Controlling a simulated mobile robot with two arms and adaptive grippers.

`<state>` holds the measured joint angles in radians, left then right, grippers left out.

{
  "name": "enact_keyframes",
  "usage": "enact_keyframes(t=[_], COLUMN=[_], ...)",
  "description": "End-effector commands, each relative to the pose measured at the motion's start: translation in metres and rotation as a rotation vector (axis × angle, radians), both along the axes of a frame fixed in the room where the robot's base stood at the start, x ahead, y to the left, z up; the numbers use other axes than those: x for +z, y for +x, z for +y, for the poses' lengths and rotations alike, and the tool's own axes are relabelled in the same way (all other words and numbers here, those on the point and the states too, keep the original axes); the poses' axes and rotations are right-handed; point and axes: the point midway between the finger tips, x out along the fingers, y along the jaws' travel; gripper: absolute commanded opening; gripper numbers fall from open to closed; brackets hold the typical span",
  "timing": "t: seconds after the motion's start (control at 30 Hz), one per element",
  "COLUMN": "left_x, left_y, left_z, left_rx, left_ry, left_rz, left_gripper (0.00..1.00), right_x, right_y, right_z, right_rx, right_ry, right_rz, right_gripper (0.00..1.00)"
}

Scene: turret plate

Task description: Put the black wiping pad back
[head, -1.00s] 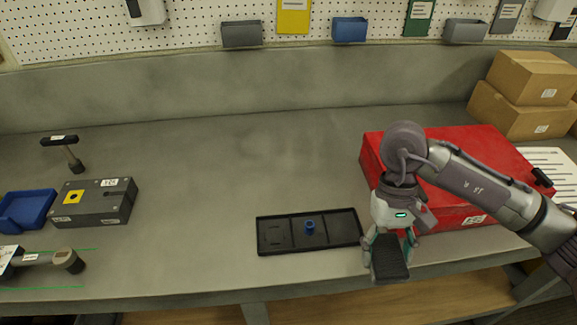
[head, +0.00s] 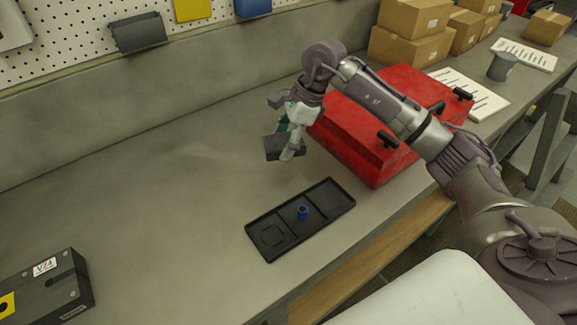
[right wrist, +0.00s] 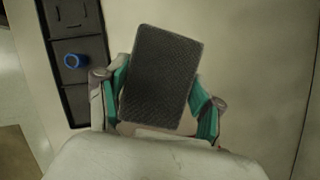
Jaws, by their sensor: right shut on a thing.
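The black wiping pad (head: 284,147) is held by my right gripper (head: 292,137) above the bench, behind the black tray and left of the red case. In the right wrist view, the pad (right wrist: 161,78) sits between the two green fingers of the gripper (right wrist: 162,108). The black tray (head: 262,224) lies on the bench with several sections. A small blue ring-like part (head: 303,212) stands in its middle section; it also shows in the right wrist view (right wrist: 72,61). The left section has a marked outline; the right section looks empty. My left gripper is not in view.
A red case (head: 355,135) with black handles stands right of the gripper. Cardboard boxes (head: 408,47) are at the back. A dark grey block (head: 48,290) sits at the lower left. The bench between block and tray is clear.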

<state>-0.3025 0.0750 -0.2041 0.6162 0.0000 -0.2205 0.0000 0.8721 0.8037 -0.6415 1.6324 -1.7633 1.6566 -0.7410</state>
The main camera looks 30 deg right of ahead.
Motion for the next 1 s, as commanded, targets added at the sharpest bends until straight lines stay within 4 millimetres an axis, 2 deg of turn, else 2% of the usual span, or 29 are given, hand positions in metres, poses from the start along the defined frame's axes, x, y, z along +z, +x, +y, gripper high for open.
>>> enact_keyframes(t=[0.1, 0.3, 0.37, 0.6, 0.83, 1.0], left_x=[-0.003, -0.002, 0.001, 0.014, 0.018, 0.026], left_y=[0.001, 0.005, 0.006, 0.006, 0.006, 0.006], left_z=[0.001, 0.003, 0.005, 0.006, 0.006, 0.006], left_rx=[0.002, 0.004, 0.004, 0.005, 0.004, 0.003], left_ry=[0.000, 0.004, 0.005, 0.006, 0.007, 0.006], left_rz=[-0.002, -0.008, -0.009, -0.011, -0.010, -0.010], left_gripper=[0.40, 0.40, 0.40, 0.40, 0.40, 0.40], right_x=[0.001, 0.001, -0.005, -0.047, -0.066, -0.090], right_y=[0.017, 0.029, 0.030, 0.029, 0.030, 0.030], right_z=[-0.016, -0.029, -0.030, -0.030, -0.030, -0.029], right_rx=[-0.208, -0.381, -0.396, -0.399, -0.398, -0.397], right_ry=[-0.001, -0.001, 0.000, 0.000, 0.000, 0.001], right_rz=[0.000, 0.004, 0.006, 0.008, 0.005, 0.008], right_gripper=[0.34, 0.34, 0.34, 0.34, 0.34, 0.34])
